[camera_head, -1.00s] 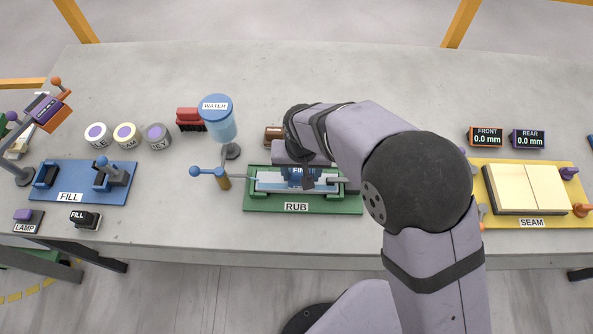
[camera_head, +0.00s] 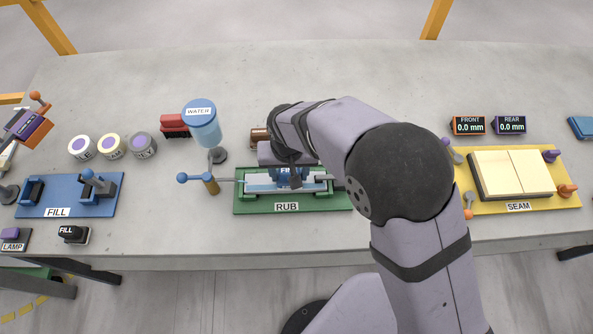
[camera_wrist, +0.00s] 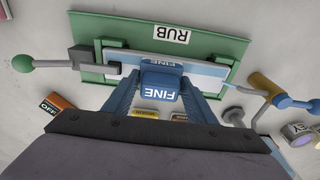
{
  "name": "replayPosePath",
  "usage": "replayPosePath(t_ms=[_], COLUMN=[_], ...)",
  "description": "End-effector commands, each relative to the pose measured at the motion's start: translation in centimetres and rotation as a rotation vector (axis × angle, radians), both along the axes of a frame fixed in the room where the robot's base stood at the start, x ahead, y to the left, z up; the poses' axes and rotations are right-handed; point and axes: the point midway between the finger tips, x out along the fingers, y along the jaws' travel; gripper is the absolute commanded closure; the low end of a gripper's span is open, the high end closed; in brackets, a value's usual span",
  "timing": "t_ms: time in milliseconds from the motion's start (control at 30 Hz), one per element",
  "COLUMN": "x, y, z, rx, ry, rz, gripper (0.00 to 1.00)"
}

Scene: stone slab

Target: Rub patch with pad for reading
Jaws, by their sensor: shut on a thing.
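My gripper (camera_wrist: 161,88) is shut on the blue pad marked FINE (camera_wrist: 160,72); the pad also shows partly below my wrist in the head view (camera_head: 291,176). The pad is over the pale stone slab (camera_wrist: 207,75), near the middle of its length, and seems to rest on it. The slab lies in the green RUB fixture (camera_wrist: 105,27), which also shows in the head view (camera_head: 250,207). The pad and my gripper hide the middle of the slab, so I cannot tell how the surface under the pad looks.
A water bottle (camera_head: 206,130) and a blue-handled tap (camera_head: 205,181) stand left of the fixture. A red brush (camera_head: 174,123) and several round tins lie farther left. The blue FILL station (camera_head: 70,200) is at left, the yellow SEAM station (camera_head: 535,197) at right.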

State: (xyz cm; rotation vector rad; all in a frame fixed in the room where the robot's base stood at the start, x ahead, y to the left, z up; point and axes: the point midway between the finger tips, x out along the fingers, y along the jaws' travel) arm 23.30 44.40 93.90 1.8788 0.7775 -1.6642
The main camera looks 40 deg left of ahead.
Motion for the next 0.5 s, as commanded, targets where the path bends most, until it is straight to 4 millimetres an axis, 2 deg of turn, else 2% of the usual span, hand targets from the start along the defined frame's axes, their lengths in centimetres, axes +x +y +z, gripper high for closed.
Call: replayPosePath(t_ms=[100,500], x=[-0.64,-1.11], y=[0.52,1.11], z=[-0.06,-0.04], rx=[-0.002,0.001], ry=[0.000,0.001], rz=[0.003,0.001], gripper=[0.67,0.67])
